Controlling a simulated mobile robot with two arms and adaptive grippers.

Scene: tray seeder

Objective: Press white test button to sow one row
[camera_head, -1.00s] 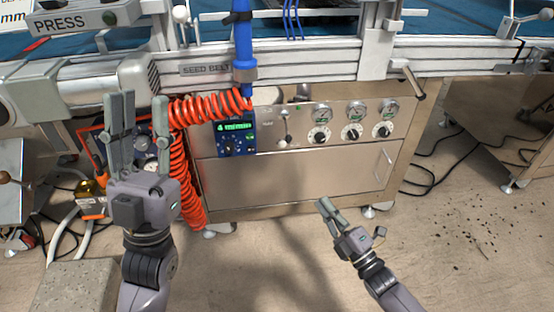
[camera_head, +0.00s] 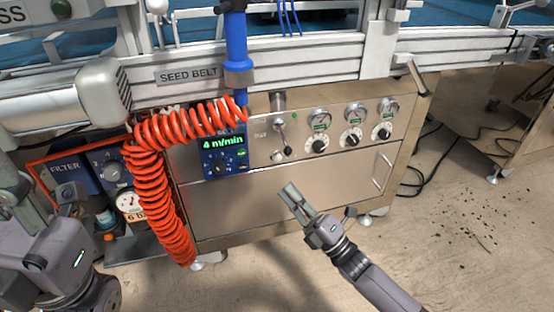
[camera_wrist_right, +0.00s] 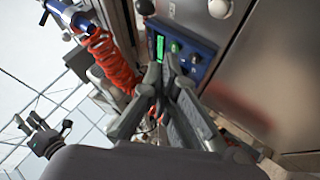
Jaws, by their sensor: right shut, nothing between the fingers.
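A small pale round button (camera_head: 278,156) sits on the metal control panel (camera_head: 340,112), just left of the row of dials; I cannot read its label for certain.
A blue speed display (camera_head: 224,155) reads 4 m/min. An orange coiled hose (camera_head: 150,180) hangs left of it. Gauges (camera_head: 353,112) and black dials (camera_head: 352,139) line the panel. The seed belt rail (camera_head: 300,65) runs above.

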